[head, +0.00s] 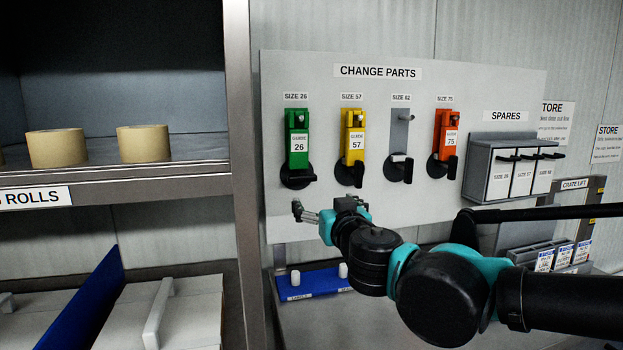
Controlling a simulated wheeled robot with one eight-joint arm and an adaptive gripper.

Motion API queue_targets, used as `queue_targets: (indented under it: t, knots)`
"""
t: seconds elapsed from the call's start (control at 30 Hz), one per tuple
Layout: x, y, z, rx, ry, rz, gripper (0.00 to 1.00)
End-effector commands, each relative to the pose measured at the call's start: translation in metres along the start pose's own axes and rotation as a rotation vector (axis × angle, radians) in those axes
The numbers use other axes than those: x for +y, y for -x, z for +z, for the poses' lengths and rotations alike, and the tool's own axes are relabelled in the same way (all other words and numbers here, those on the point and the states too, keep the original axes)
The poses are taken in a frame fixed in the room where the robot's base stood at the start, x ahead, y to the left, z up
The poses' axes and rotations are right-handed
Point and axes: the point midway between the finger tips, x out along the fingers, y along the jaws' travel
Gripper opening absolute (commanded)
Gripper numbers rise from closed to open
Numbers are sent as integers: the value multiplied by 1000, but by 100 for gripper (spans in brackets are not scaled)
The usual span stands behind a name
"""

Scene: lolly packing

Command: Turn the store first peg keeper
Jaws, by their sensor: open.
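The change parts board (480,95) hangs on the wall with several labelled pegs in a row. At the first peg, size 26, a green guide (299,122) hangs upright above a black round keeper (296,168). That keeper's bar (302,180) lies roughly level and sticks out to the right. My gripper (301,211) is open and empty, just below this keeper and apart from it, fingers pointing left. The keepers at size 57 (345,173), size 62 (395,167) and size 75 (437,165) have their bars hanging down at the right.
A yellow guide (353,128) and an orange guide (446,130) hang at sizes 57 and 75; the size 62 peg (400,118) is bare. A spares box (482,168) is at right. The metal shelf post (241,130) stands left. A blue tray (318,284) lies below.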

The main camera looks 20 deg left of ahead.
Motion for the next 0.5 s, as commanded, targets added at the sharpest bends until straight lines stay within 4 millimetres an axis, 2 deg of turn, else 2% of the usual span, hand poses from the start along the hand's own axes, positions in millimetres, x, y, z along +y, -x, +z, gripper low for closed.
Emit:
queue_targets:
  t: [0.07,0.23,0.5]
  knots:
    - [-7,0,-3,7,-1,-14,93]
    - [-7,-13,-4,8,-2,-15,93]
    - [-7,-57,-4,7,-2,-12,93]
